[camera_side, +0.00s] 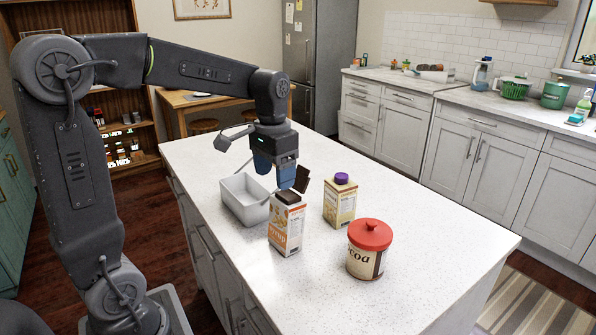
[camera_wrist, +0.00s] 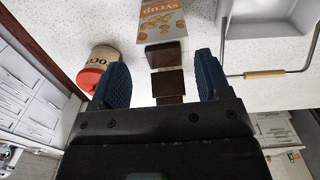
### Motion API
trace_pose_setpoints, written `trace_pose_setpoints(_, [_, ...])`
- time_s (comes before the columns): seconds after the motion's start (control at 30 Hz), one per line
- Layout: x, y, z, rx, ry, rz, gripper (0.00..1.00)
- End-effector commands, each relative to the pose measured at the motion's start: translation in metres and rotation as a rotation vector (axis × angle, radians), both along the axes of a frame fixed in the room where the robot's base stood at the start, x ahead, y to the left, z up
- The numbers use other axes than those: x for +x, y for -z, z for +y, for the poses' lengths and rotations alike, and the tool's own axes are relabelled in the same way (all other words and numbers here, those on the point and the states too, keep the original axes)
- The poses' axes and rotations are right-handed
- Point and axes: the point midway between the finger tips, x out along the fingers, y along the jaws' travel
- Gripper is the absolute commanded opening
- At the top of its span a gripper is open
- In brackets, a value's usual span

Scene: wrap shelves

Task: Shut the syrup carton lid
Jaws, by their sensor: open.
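The syrup carton (camera_side: 286,228) stands upright on the counter, white and orange with a dark brown top. Its dark brown lid (camera_side: 302,179) is raised at an open angle above the top. In the wrist view the carton's lettered face (camera_wrist: 162,22) is at the top, with the brown top and the lid (camera_wrist: 168,86) below it. My gripper (camera_side: 275,174) is open, just above and behind the carton in the side view. In the wrist view its blue fingers (camera_wrist: 162,66) are spread on either side of the lid, with gaps at both sides.
A white bin (camera_side: 231,207) with a wire handle stands left of the carton, close by. A carton with a purple cap (camera_side: 341,203) stands to the right. A red-lidded cocoa canister (camera_side: 365,262) is at front right. The counter's far right is clear.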

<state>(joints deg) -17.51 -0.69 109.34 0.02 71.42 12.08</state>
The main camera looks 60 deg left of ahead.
Motion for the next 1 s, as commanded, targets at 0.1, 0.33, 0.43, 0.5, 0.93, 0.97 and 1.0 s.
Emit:
trace_pose_setpoints(0.1, [0.0, -0.002, 0.0, 0.0, 0.0, -0.002, 0.7])
trace_pose_setpoints(0.33, [0.001, -0.016, 0.0, 0.0, 0.0, -0.003, 0.7])
trace_pose_setpoints(0.43, [0.001, -0.023, 0.0, 0.0, 0.0, -0.003, 0.7])
trace_pose_setpoints(0.5, [0.0, -0.027, 0.0, 0.0, 0.0, -0.002, 0.7])
trace_pose_setpoints(0.93, [0.001, -0.056, 0.0, 0.0, 0.0, -0.004, 0.7])
trace_pose_setpoints(0.97, [0.001, -0.058, 0.0, 0.0, 0.0, -0.003, 0.7])
trace_pose_setpoints(1.0, [0.0, -0.06, 0.0, 0.0, 0.0, -0.002, 0.7])
